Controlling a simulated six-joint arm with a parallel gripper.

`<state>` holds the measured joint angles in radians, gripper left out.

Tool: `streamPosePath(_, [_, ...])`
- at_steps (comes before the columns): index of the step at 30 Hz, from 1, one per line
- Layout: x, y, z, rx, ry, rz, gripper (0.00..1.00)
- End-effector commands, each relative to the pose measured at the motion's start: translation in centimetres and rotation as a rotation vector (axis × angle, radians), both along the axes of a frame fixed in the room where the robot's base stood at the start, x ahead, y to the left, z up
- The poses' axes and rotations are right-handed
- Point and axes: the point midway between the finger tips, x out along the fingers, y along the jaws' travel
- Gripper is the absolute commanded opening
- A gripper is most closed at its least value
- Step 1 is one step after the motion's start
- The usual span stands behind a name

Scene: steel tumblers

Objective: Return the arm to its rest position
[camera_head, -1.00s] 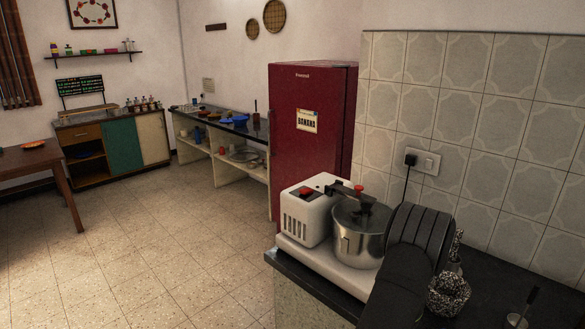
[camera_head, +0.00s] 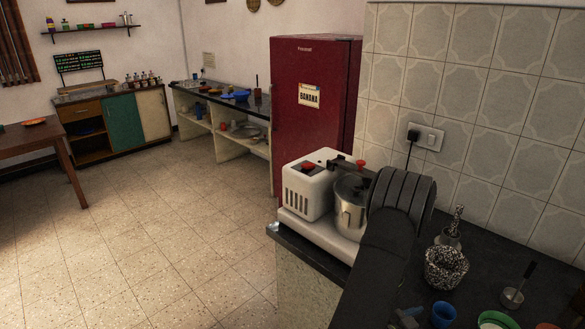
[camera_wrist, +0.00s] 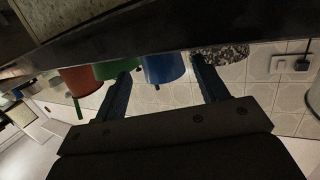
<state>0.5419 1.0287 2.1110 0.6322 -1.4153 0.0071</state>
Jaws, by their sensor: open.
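My gripper (camera_wrist: 162,76) is open in the wrist view, its two dark blue fingers apart with nothing held between them. A blue cup (camera_wrist: 165,68) shows in the gap beyond the fingers; I cannot tell how far away it is. In the head view my dark arm crosses the front of the counter, and a bit of my gripper (camera_head: 405,318) shows at the bottom edge, left of the blue cup (camera_head: 444,314). The rest of my gripper is out of that view.
A white grinder (camera_head: 313,185) with a steel drum (camera_head: 349,205) stands behind my arm, near the red fridge (camera_head: 304,110). On the dark counter (camera_head: 488,262) are a speckled pot (camera_head: 445,268), a small ladle (camera_head: 513,297) and a green cup (camera_head: 497,320). The floor at left is open.

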Motion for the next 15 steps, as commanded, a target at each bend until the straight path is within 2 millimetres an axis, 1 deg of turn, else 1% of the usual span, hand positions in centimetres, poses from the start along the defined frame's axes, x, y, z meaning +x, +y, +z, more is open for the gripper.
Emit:
streamPosePath(1, [0.3,-1.1,-0.2,0.000,-0.002,-0.003,0.67])
streamPosePath(3, [0.9,-2.4,-0.4,-0.001,-0.001,-0.003,0.67])
streamPosePath(9, [2.3,-5.8,-1.0,-0.001,-0.001,-0.002,0.67])
streamPosePath(10, [2.3,-5.6,-1.0,0.000,0.000,0.001,0.67])
streamPosePath(15, [2.3,-5.5,1.4,-0.002,-0.001,0.001,0.67])
